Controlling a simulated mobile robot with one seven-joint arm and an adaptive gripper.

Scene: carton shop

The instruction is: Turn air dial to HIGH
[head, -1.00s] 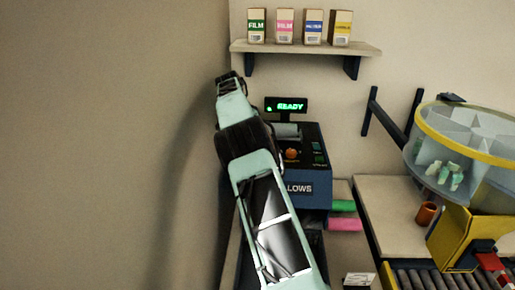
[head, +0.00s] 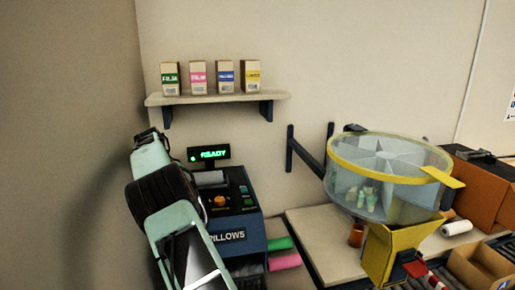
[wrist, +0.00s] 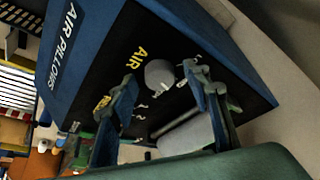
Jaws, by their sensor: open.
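The blue AIR PILLOWS machine (head: 232,236) stands below the shelf, its sign reading READY. In the wrist view, a round grey dial (wrist: 160,75) sits beside the yellow AIR label on its black panel. In the head view, an orange knob (head: 220,200) shows on the panel; I cannot tell whether it is that same dial. My gripper (wrist: 163,98) is open over the panel, its two fingers apart on either side of and below the dial in the picture. I cannot tell whether they touch anything. My arm hides the left part of the panel in the head view.
A wall shelf (head: 215,98) with several small boxes is above the machine. A wall is close on the left. A round clear bin with a yellow rim (head: 350,157) stands to the right. Green and pink rolls (head: 284,261) lie beside the machine.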

